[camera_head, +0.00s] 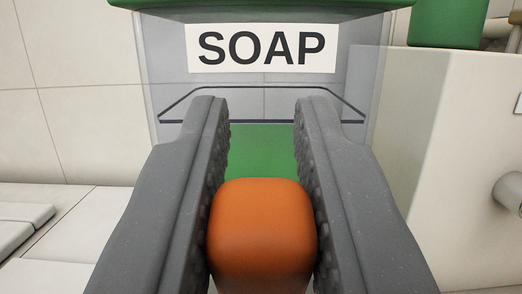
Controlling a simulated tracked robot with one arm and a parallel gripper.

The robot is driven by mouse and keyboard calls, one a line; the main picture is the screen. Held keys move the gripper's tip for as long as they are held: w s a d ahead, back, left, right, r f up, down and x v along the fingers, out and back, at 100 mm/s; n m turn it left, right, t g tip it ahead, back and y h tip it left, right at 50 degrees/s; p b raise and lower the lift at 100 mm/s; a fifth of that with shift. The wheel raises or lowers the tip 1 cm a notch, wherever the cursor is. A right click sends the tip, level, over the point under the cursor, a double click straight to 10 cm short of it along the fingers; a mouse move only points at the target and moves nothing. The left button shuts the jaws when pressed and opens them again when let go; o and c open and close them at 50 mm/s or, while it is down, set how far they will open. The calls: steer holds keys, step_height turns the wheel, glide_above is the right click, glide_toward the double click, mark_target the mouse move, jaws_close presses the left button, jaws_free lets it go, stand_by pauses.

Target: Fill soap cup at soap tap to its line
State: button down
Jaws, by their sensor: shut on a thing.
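A clear box marked SOAP (352,99), which looks like the soap cup, stands upright straight ahead, with a green top edge. A dark line (262,122) runs around it below the label. Green (262,146) shows below the line; I cannot tell whether it is liquid or the base. My gripper (262,225) is shut on an orange block (262,238), one finger on each side. The block looks like a handle in front of the clear box, but where they would join is hidden. No soap tap can be made out.
A cream cabinet or block (425,140) stands close on the right, with a green object (448,22) on top and a round grey fitting (508,190) on its side. Pale tiled wall (75,90) is behind; a low white slab (22,228) lies at left.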

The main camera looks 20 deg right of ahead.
steer(key=c, duration=1.3)
jaws_free()
steer(key=shift+s, duration=0.1)
steer(key=p+v, duration=0.1)
steer(key=v, duration=1.2)
steer(key=shift+s+a+f, duration=0.1)
steer(key=shift+s+f, duration=0.05)
steer(key=shift+s, duration=0.15)
